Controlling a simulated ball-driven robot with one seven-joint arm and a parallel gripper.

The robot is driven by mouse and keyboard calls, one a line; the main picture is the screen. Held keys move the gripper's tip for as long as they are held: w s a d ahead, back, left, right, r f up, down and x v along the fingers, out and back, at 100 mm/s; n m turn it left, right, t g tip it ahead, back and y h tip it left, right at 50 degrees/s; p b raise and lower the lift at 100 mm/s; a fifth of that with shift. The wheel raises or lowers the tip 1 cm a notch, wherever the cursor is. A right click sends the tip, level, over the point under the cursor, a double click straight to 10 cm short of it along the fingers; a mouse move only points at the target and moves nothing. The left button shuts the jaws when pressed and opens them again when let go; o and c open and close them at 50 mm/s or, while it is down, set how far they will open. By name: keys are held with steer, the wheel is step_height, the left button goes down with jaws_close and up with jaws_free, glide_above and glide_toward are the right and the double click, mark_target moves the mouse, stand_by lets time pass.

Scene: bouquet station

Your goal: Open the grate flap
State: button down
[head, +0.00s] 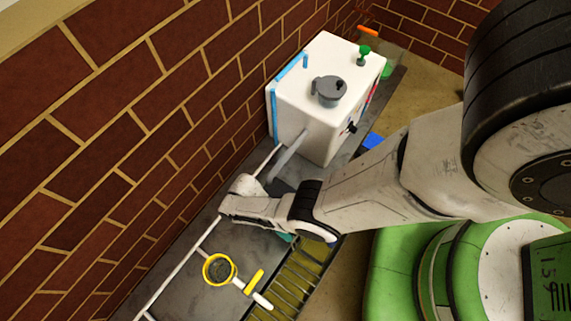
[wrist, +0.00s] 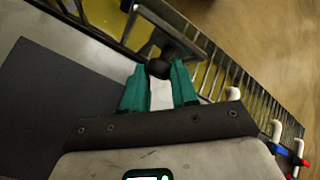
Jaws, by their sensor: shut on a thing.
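The grate (head: 285,282), a row of metal bars over a yellow area, lies below my arm in the head view. In the wrist view the grate (wrist: 215,65) runs from upper left to lower right. A dark metal bar with a round dark knob (wrist: 158,69) stands out at the grate; it looks like the flap's handle. My gripper (wrist: 160,80) has its teal fingers on both sides of this knob and is shut on it. In the head view my arm mostly hides the gripper; only a bit of teal shows. How far the flap is tilted I cannot tell.
A white box (head: 325,95) with a grey lidded pot (head: 328,91) on top stands beyond my arm, near the brick wall (head: 120,150). White pegs (wrist: 233,93) stand along the grate's edge.

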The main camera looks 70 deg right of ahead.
steer(key=shift+s+d+f, duration=0.25)
steer(key=shift+s+d, duration=0.1)
steer(key=c, duration=0.9)
jaws_free()
steer(key=shift+d+r, duration=0.1)
steer(key=shift+d, duration=0.05)
steer(key=shift+r, duration=0.1)
steer(key=shift+w+r, duration=0.15)
steer(key=shift+w, duration=0.05)
steer(key=p+v, duration=0.2)
steer(key=v, duration=0.8)
steer(key=shift+w+p, duration=0.25)
steer(key=shift+p, duration=0.15)
